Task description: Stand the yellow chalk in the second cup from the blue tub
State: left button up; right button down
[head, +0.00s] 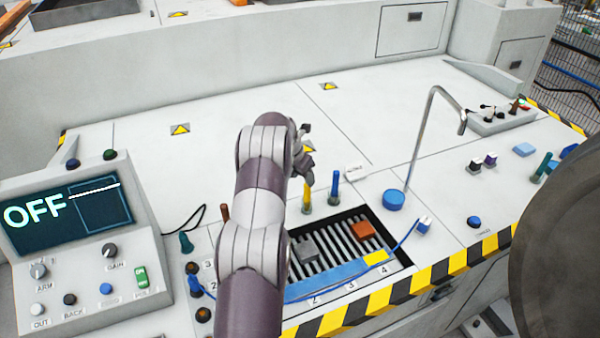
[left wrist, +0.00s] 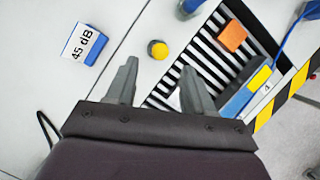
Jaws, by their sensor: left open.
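The yellow chalk (head: 307,190) stands upright on the console behind the slatted tray, and its base looks seated in a small holder. In the left wrist view the yellow chalk (left wrist: 158,49) shows end-on, just beyond the fingertips. The blue tub (head: 393,199) is to its right. A blue stick (head: 334,185) stands upright between them, and its lower end also seems held. My left gripper (head: 307,155) is open and empty, just above the yellow chalk. In the left wrist view my left gripper (left wrist: 160,75) has its fingers spread. My right gripper is not in view.
A slatted tray (head: 290,234) holds a grey block (head: 303,248) and an orange block (head: 362,231). A 45 dB box (left wrist: 84,43) lies beside the chalk. A bent metal pipe (head: 413,150) rises near the tub. My arm hides part of the console.

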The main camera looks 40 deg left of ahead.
pick_arm(q)
jog(key=s+d+r+m+g, duration=0.1)
jog(key=s+d+r+m, duration=0.25)
jog(key=d+m, duration=0.4)
jog(key=s+d+r+m, duration=0.2)
jog(key=s+d+m, duration=0.2)
jog(key=d+m, duration=0.3)
jog(key=s+d+r+m+g, duration=0.1)
jog(key=s+d+r+m, duration=0.1)
jog(key=s+d+m, duration=1.5)
jog(key=s+m, duration=0.2)
jog(key=m, duration=0.2)
jog(key=shift+s+d+m+g, duration=0.25)
jog(key=shift+s+m+g, duration=0.1)
jog(key=shift+s+g, duration=0.05)
